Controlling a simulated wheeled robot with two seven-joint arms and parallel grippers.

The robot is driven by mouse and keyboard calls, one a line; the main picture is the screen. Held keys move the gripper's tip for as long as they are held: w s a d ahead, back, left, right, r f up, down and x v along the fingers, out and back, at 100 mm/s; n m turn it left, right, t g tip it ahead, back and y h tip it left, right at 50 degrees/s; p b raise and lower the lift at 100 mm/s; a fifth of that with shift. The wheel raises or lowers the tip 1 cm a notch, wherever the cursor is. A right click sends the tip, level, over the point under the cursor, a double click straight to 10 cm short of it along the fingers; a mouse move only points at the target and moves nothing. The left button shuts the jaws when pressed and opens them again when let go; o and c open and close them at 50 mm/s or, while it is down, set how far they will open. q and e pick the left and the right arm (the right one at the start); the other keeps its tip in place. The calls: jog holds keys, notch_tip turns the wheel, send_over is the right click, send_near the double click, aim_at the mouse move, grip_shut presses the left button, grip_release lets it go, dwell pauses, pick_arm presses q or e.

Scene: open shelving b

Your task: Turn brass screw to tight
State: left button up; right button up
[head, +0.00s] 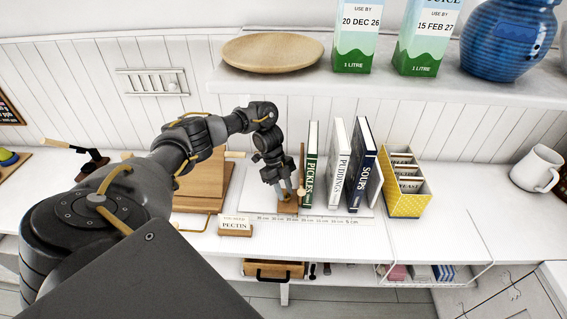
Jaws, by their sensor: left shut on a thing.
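My left gripper (289,193) reaches down to the counter, left of the books, with its fingers shut at a small wooden stand (288,209). A small tan-brass knob (301,191) shows at its fingertips, which I take for the brass screw. The fingers cover most of it, so its thread and how far it is turned cannot be seen. A thin wooden upright (302,160) stands just behind, beside the green book. My right gripper is not in view.
Upright books (337,165) and a yellow card box (408,203) stand right of the gripper. A ruler strip (320,219) and a PECTIN sign (236,226) lie in front. A shelf (440,98) with cartons, a wooden plate and a blue jug overhangs behind. The right counter is clear before the white mug (537,169).

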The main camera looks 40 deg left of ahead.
pick_arm(q)
jog(key=shift+f+m, duration=0.1)
jog(key=shift+m, duration=0.4)
jog(key=o, duration=1)
